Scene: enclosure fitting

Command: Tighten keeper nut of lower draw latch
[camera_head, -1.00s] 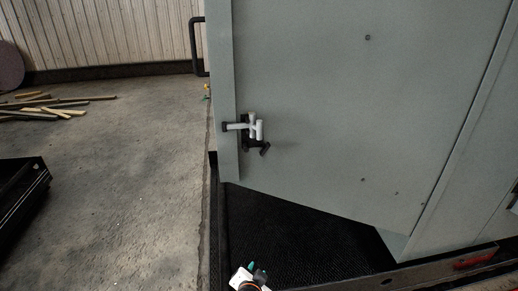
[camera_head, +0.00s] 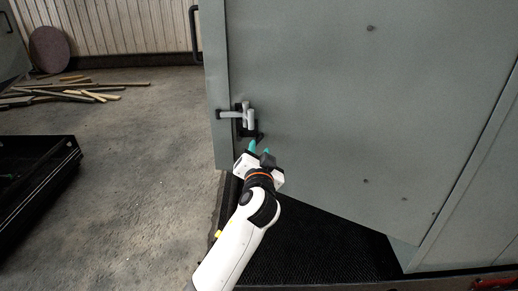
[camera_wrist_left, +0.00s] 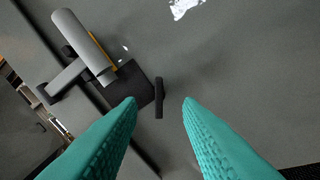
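The lower draw latch (camera_head: 236,115) sits at the left edge of the grey enclosure door, with a pale grey lever and arm on a dark base. In the left wrist view the latch (camera_wrist_left: 88,48) is at upper left. A small black bar (camera_wrist_left: 159,98), which looks like the keeper nut's handle, stands beside the dark base plate. My left gripper (camera_head: 259,149) is just below the latch, with teal fingers. In the left wrist view the fingers (camera_wrist_left: 158,100) are apart, with the black bar between their tips in the picture; contact cannot be told. My right gripper is not in view.
The grey enclosure door (camera_head: 330,110) fills the right side, above a black mesh floor (camera_head: 310,245). A black tray (camera_head: 35,190) and loose wooden strips (camera_head: 75,92) lie on the concrete at left. A black handle (camera_head: 194,35) is above the latch.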

